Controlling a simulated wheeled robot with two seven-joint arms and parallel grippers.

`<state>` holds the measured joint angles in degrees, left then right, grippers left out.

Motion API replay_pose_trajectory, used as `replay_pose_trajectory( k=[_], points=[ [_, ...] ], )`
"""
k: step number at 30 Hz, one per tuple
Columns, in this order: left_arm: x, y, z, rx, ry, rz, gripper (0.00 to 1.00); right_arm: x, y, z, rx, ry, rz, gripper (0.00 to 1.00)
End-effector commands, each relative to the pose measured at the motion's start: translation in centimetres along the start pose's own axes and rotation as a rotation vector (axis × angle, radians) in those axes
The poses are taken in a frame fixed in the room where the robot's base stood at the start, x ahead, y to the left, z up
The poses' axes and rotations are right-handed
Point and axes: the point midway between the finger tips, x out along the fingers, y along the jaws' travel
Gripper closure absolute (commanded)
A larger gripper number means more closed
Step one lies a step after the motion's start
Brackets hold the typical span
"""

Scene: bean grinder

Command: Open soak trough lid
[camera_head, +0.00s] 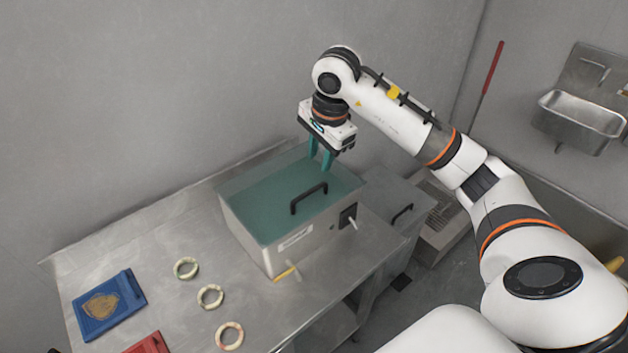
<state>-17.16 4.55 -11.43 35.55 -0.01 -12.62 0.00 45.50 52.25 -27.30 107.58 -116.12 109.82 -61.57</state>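The soak trough (262,243) is a metal box on the steel table. Its teal, see-through lid (262,205) lies flat over the top and looks closed. A black bar handle (309,197) stands on the lid near its front right edge. My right gripper (320,161) points down over the back right part of the lid, behind the handle. Its two teal fingers are apart with nothing between them. I cannot tell whether the fingertips touch the lid. My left gripper is not in view.
The steel table (150,225) holds a blue tray (110,308), a red item (148,343) and three pale rings (210,297) left of the trough. A grey box with a handle (402,212) stands right of it. A wall sink (580,118) is at the far right.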

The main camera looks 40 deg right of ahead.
Motion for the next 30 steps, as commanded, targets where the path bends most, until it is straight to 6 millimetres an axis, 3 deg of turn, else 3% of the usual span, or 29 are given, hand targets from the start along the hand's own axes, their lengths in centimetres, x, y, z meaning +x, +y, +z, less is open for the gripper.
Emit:
replay_pose_trajectory(
  k=[9, 15, 27, 30],
  points=[
    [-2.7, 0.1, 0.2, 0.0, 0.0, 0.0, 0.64, 6.2, -0.1, -0.2, 0.001, 0.006, -0.007, 0.67],
    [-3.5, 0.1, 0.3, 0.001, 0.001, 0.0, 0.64, 8.8, 0.0, -0.2, 0.001, 0.006, -0.002, 0.67],
    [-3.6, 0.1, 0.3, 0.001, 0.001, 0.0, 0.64, 9.8, 0.0, -0.1, 0.0, 0.004, 0.001, 0.67],
    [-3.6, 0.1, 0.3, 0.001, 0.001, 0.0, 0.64, 9.8, 0.0, -0.1, 0.0, 0.004, 0.001, 0.82]
  ],
)
